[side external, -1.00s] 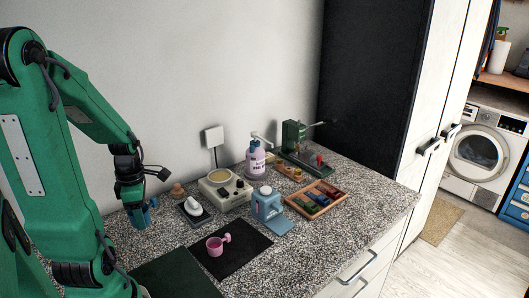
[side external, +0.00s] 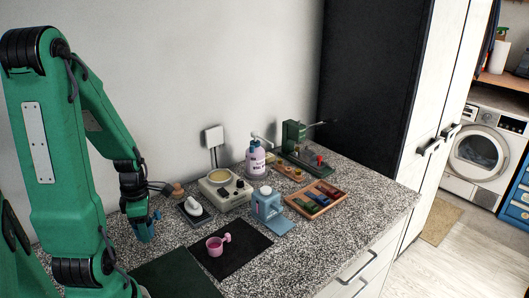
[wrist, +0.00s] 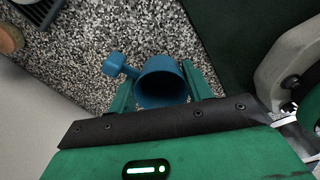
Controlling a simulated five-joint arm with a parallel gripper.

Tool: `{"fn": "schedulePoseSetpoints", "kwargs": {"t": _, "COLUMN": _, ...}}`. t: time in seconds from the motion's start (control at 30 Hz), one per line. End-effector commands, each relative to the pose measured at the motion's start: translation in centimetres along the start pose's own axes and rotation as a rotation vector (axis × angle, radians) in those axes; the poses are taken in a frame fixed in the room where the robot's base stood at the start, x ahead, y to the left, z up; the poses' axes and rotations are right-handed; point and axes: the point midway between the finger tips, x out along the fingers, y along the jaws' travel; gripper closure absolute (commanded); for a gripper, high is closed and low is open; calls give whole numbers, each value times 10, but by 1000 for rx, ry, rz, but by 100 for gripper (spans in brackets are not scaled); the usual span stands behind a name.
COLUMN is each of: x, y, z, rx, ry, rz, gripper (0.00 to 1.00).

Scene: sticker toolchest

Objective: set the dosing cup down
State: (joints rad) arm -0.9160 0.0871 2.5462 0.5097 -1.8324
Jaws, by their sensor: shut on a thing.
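A blue dosing cup (wrist: 160,88) with a side handle is between the green fingers of my gripper (wrist: 157,94) in the wrist view; its open mouth faces the camera. My gripper (side external: 138,212) is shut on it. In the side view the blue cup (side external: 146,232) hangs below the gripper, low over the speckled counter, left of the black mat. I cannot tell whether its base touches the counter. A pink cup (side external: 214,246) with a handle stands upright on the black mat (side external: 236,262).
A dark green mat (side external: 172,276) lies in front. To the right are a white item on a dark pad (side external: 194,207), a cream device (side external: 224,193), a blue jug (side external: 266,205) and a wooden tray (side external: 331,208). Bare counter (side external: 172,238) shows beside the held cup.

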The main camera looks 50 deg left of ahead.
Motion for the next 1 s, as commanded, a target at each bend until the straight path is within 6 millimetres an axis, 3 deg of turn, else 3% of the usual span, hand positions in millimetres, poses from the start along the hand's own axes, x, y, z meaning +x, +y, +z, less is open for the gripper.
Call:
{"fn": "schedulePoseSetpoints", "kwargs": {"t": 0.4, "x": 30, "y": 0, "z": 0, "rx": 0, "ry": 1, "rz": -4, "gripper": 72}}
{"fn": "schedulePoseSetpoints", "kwargs": {"t": 0.93, "x": 36, "y": 0, "z": 0, "rx": 0, "ry": 1, "rz": -3, "gripper": 72}}
{"fn": "schedulePoseSetpoints", "kwargs": {"t": 0.97, "x": 36, "y": 0, "z": 0, "rx": 0, "ry": 1, "rz": -2, "gripper": 46}}
{"fn": "schedulePoseSetpoints", "kwargs": {"t": 1.0, "x": 35, "y": 0, "z": 0, "rx": 0, "ry": 1, "rz": -2, "gripper": 38}}
